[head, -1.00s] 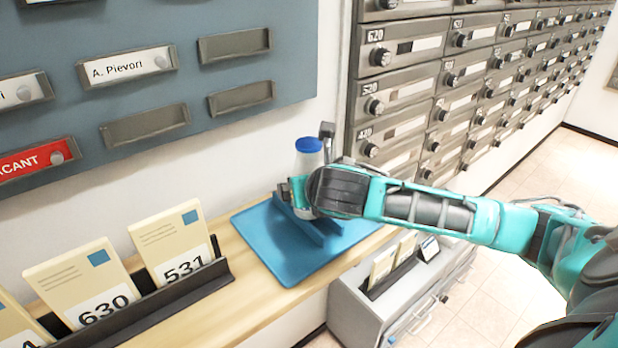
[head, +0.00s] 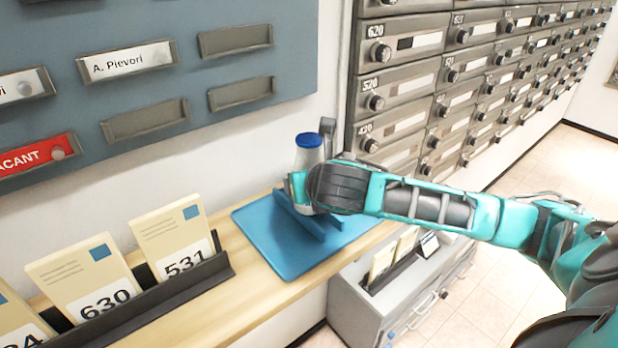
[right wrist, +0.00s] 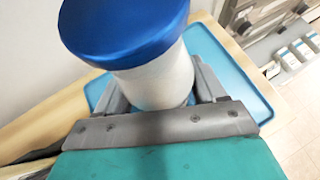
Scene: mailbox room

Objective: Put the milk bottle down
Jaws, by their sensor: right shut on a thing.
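The milk bottle (head: 309,150) is white with a blue cap and stands upright over the blue tray (head: 262,247) on the wooden shelf. My right gripper (head: 303,192) is shut around the bottle's lower body; the hand hides much of it in the head view. In the right wrist view the bottle (right wrist: 158,82) sits between the two fingers (right wrist: 160,98), with the tray (right wrist: 222,58) behind and below it. Whether the bottle's base touches the tray is hidden. My left gripper is not in view.
A dark rack (head: 190,287) with numbered envelopes stands on the shelf at the left. Grey mailboxes (head: 405,85) line the wall at the right. A grey cabinet (head: 352,318) stands lower, right of the shelf. The front-left part of the tray is bare.

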